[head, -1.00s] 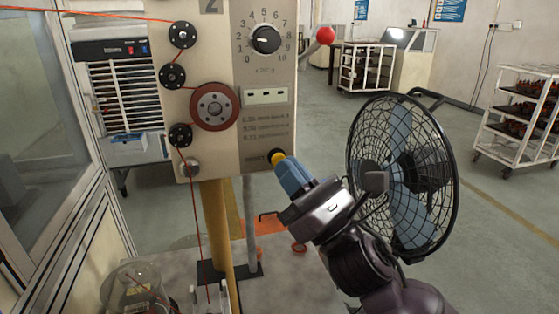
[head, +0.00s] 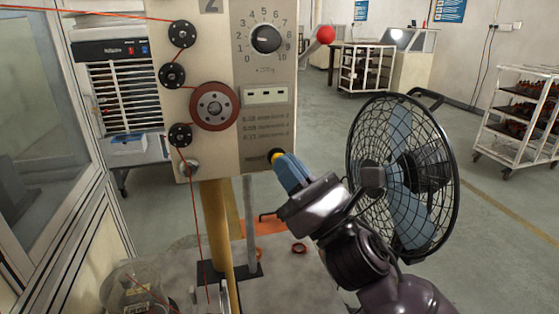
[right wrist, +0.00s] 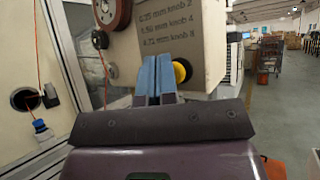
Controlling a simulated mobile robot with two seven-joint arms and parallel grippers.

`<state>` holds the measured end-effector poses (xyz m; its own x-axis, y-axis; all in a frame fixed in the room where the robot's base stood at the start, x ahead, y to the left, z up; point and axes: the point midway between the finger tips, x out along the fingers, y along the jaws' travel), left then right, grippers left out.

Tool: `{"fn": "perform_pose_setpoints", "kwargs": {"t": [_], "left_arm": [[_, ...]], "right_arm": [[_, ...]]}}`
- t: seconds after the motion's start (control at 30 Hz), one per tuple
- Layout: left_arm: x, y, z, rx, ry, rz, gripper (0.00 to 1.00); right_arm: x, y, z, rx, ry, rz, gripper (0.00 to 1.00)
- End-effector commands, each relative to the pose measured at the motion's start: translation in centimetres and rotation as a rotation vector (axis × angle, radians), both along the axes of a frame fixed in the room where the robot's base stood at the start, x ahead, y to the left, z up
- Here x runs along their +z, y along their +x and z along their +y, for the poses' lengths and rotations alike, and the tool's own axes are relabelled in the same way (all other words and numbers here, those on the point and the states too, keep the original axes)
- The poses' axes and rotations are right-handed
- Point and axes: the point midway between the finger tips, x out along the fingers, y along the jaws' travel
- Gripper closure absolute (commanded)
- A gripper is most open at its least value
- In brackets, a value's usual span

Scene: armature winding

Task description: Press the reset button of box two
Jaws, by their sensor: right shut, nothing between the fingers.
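Box two (head: 222,90), a beige control box with a "2" at its top edge, hangs on a yellow post in the head view. Its reset button (head: 276,154) is at the lower right of the front face, mostly hidden by my fingertips. In the right wrist view the yellow button (right wrist: 181,72) shows just right of the blue fingers. My right gripper (head: 283,161) is shut and empty, its tips close to the button. I cannot tell whether they touch it. It also shows in the right wrist view (right wrist: 155,62). My left gripper is not in view.
A dial knob (head: 265,39), black pulleys and a red-brown wheel (head: 214,106) guide a red wire on the box. A red-balled lever (head: 325,34) sticks out at its right. A fan (head: 403,175) stands behind my right arm. A glass-panelled frame (head: 50,130) is at left.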

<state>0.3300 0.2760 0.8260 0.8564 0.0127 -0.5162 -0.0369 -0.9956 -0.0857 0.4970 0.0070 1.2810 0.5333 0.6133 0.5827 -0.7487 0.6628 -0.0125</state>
Motion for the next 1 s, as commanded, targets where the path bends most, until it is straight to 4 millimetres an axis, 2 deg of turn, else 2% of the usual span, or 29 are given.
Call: {"fn": "perform_pose_setpoints", "kwargs": {"t": [0.57,1.0], "left_arm": [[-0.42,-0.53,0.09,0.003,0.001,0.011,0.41],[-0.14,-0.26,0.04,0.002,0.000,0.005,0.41]], "right_arm": [[0.01,0.56,0.18,0.000,0.000,0.000,1.00],[0.00,0.19,0.03,-0.001,0.000,0.001,1.00]]}}
